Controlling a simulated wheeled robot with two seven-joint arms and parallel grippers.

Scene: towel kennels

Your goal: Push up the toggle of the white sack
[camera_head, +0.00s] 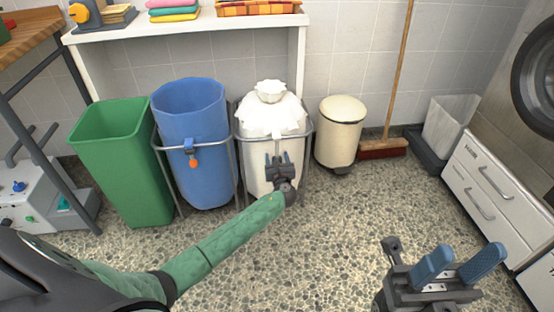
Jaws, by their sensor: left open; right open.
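The white sack (268,123) hangs in a grey metal frame, with its gathered neck and ruffled top (270,91) standing up. My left gripper (279,158) is open in front of the upper body of this sack, its fingers pointing up and away from me. No toggle shows on the white sack; my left gripper covers part of its front. I cannot tell whether the fingers touch the sack. My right gripper (460,263) is open and empty at the lower right, over the floor and far from the sack.
A blue sack (190,110) in its own frame, with an orange-tipped blue toggle (192,156), stands left of the white sack. A green bin (120,160) is further left. A cream pedal bin (340,130) stands close on the right. The floor in front is clear.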

